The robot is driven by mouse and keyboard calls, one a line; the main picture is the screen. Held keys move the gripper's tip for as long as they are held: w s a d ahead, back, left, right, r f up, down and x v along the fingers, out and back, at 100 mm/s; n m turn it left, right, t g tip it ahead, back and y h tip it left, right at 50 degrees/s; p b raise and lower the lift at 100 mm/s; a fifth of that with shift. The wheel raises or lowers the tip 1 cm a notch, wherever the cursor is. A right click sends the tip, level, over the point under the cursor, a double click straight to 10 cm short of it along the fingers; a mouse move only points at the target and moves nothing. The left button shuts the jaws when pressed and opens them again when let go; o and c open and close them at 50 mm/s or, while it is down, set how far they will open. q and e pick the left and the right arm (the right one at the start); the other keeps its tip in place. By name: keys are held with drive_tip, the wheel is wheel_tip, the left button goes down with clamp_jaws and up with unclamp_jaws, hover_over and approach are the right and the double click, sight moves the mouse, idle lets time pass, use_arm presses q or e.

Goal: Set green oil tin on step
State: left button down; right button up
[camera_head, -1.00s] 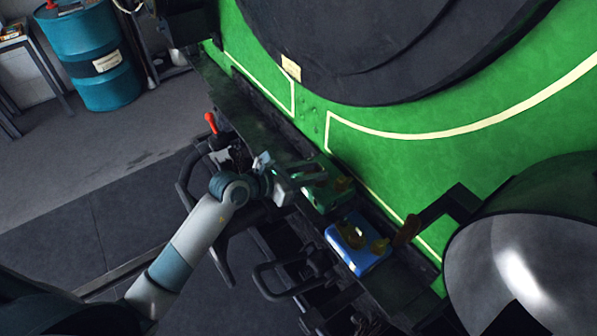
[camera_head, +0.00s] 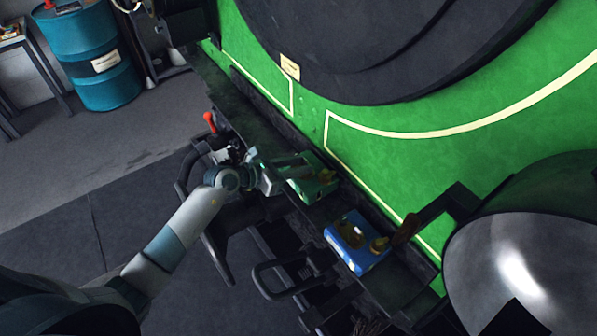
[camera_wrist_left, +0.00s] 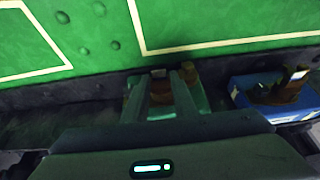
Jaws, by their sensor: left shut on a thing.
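The green oil tin (camera_head: 320,188) is on or just above the dark step (camera_head: 258,128) along the front of the green tram. It has a yellowish-brown cap or spout on its right side. My left gripper (camera_head: 298,178) is shut on the tin. In the left wrist view the two fingers reach forward to the tin (camera_wrist_left: 198,92) and cover part of it. I cannot tell whether the tin's underside touches the step. My right gripper is not in view.
A blue tin (camera_head: 352,243) with a yellow top stands on the same step to the right; it also shows in the left wrist view (camera_wrist_left: 262,110). A red-handled lever (camera_head: 210,122) rises at the left. A large lamp (camera_head: 530,250) stands at the right. A teal drum (camera_head: 95,60) is far behind.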

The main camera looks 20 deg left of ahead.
use_arm(q)
drive_tip(key=shift+f, duration=1.55)
drive_tip(key=shift+f, duration=0.2)
drive_tip(key=c, duration=1.5)
unclamp_jaws()
drive_tip(key=shift+o, duration=0.2)
drive_tip(key=shift+s+r, duration=0.1)
drive_tip(key=shift+r, duration=0.05)
drive_tip(key=b+v, duration=0.3)
drive_tip(key=v, duration=0.9)
drive_tip(key=shift+b, duration=0.4)
drive_tip(key=shift+r, duration=0.1)
